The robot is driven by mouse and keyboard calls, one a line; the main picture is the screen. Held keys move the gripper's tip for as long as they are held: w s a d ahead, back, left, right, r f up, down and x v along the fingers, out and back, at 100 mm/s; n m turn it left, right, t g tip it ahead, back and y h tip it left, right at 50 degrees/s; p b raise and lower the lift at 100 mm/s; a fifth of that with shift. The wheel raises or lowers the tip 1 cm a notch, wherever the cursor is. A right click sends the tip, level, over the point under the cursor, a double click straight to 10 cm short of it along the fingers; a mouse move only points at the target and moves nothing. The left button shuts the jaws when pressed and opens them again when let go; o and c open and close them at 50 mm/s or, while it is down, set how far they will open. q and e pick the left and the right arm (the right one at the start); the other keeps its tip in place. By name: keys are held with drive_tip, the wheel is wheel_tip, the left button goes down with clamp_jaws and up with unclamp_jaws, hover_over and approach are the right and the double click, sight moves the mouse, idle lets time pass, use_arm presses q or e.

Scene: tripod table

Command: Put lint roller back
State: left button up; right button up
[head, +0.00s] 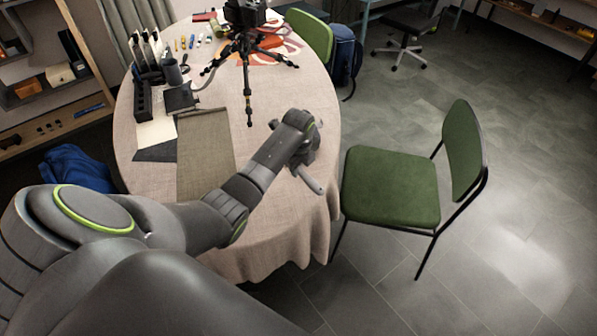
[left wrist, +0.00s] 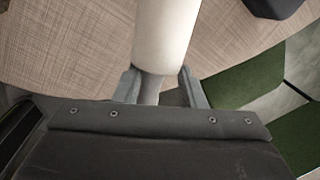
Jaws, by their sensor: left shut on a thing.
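My left gripper (head: 304,160) is over the right edge of the round table (head: 315,110). In the left wrist view, the gripper (left wrist: 160,88) is shut on the lint roller's grey handle. The white roller (left wrist: 165,32) extends from the fingers toward the top of that view. In the head view, the gripper and wrist hide most of the roller. I cannot tell which part of the light-grey bar beside the gripper belongs to it. My right gripper is not in view.
A black tripod (head: 247,60) stands at the table's back. Black organisers (head: 143,103) and a dark cup (head: 172,72) stand at the left. An olive mat (head: 206,150) lies left of my arm. A green chair (head: 392,187) stands close to the right edge.

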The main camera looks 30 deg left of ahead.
sight(300, 173)
use_arm(q)
drive_tip(key=shift+f, duration=0.4)
wheel_tip(300, 173, down, 4)
drive_tip(key=shift+w+a+r, duration=0.1)
drive_tip(key=shift+w+a, duration=0.05)
drive_tip(key=shift+f, duration=0.2)
drive_tip(key=o, duration=1)
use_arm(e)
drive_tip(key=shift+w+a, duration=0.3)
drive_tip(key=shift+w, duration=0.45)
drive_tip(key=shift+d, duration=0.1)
use_arm(q)
drive_tip(key=shift+r, duration=0.55)
drive_tip(key=r, duration=0.3)
drive_tip(key=s+r, duration=0.1)
drive_tip(key=r, duration=0.3)
drive_tip(key=s+r, duration=0.1)
drive_tip(key=r, duration=0.3)
drive_tip(key=shift+d, duration=0.4)
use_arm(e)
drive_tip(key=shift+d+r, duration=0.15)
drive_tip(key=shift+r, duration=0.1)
